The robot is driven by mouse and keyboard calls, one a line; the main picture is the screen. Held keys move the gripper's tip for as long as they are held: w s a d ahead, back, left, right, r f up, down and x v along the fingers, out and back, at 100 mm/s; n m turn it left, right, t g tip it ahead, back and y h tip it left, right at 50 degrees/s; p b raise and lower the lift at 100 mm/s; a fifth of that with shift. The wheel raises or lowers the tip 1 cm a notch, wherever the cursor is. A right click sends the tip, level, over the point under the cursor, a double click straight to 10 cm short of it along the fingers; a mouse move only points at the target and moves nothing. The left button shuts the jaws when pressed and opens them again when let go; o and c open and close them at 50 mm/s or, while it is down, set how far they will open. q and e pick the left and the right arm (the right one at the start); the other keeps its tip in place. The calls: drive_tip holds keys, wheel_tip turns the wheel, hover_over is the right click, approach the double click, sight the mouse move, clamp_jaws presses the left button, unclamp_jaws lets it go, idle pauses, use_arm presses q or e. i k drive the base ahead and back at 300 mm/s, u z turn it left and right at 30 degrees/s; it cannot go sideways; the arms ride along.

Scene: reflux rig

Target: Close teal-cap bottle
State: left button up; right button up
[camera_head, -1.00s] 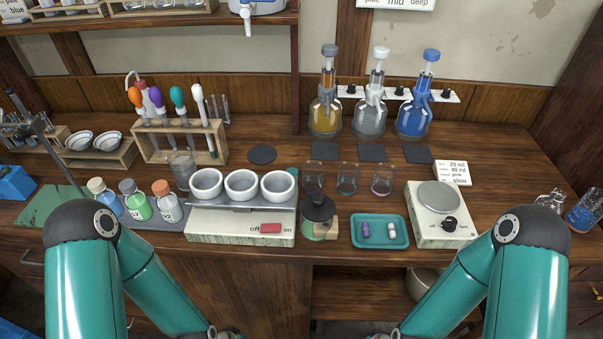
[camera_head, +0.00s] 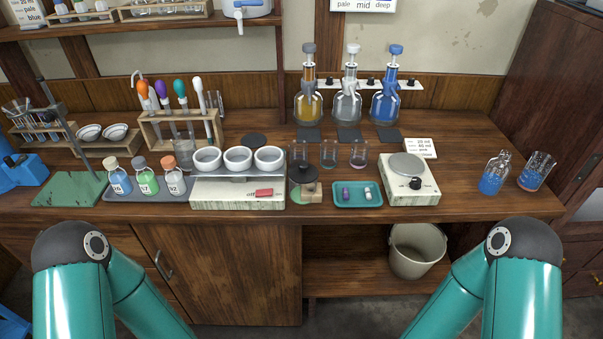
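Three small capped bottles stand in a row on a grey tray at the left of the bench: a blue one with a beige cap (camera_head: 117,177), a green one with a greenish-grey cap (camera_head: 145,178), and a pale one with an orange-brown cap (camera_head: 172,177). The middle cap is the closest to teal, but I cannot be sure of its colour or how it is seated. A clear bottle with blue liquid (camera_head: 492,176) stands at the right end of the bench; I see no teal cap on it. Both my grippers are below the picture, out of view.
A burner unit with white bowls (camera_head: 238,190), a dark-topped jar (camera_head: 303,180), a teal tray (camera_head: 358,203) and a scale (camera_head: 410,178) line the front. A beaker with blue liquid (camera_head: 536,172) stands at the right. Bare wood (camera_head: 460,155) lies around it. A bucket (camera_head: 416,252) sits below.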

sight(496, 171)
drive_tip(key=z, duration=0.05)
drive_tip(key=k, duration=0.95)
drive_tip(key=z, duration=0.35)
drive_tip(key=i, duration=1)
drive_tip(key=z, duration=0.05)
